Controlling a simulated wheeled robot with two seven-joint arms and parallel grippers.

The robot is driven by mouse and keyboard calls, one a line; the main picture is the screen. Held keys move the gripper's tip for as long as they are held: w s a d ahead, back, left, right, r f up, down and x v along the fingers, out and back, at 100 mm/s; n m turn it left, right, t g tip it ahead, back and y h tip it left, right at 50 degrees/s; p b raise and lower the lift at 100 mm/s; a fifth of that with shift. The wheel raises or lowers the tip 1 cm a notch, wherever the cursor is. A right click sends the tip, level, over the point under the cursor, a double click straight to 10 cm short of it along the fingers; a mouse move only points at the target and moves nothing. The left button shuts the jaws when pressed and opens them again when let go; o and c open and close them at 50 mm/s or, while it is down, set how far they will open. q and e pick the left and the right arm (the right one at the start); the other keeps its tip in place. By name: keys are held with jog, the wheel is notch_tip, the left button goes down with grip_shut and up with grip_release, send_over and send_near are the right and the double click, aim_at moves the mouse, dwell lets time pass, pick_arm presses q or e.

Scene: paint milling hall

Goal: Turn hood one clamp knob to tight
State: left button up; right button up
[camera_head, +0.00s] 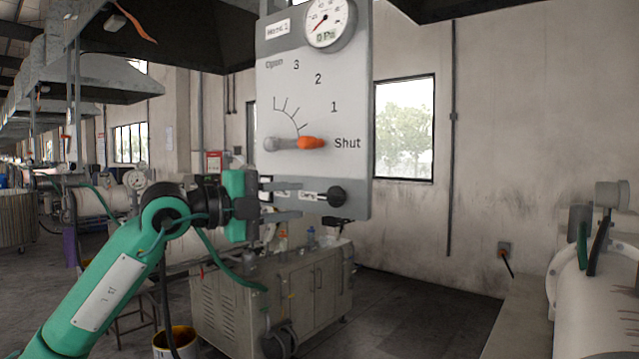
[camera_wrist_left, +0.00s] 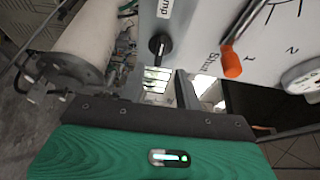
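The hood one panel (camera_head: 345,110) is a light grey board marked "Hood 1". Its clamp knob (camera_head: 337,196) is a small black knob at the lower right, beside a "Clamp" label (camera_head: 309,196). In the left wrist view, the knob (camera_wrist_left: 158,45) shows with a dark bar pointing toward the fingers. My left gripper (camera_head: 300,199) is open, its two fingers apart, left of the knob in the head view. In the left wrist view, the gripper (camera_wrist_left: 160,78) has nothing between its fingers. I cannot read the knob's tight mark. My right gripper is out of view.
An orange-tipped lever (camera_head: 311,142) on the panel points at "Shut", above the knob. A pressure gauge (camera_head: 328,22) is at the top. A grey cabinet (camera_head: 270,295) stands behind, below the panel. A white drum (camera_head: 597,300) is at the right.

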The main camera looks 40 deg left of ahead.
aim_at(327, 198)
pick_arm(q)
jog(key=p+x, duration=0.2)
jog(key=x, duration=0.3)
jog(key=shift+w+r+p, duration=0.1)
jog(key=shift+r+p, duration=0.05)
jog(key=shift+p, duration=0.15)
jog(key=shift+w+d, duration=0.3)
jog(key=shift+w, duration=0.2)
jog(key=shift+c, duration=0.4)
grip_shut()
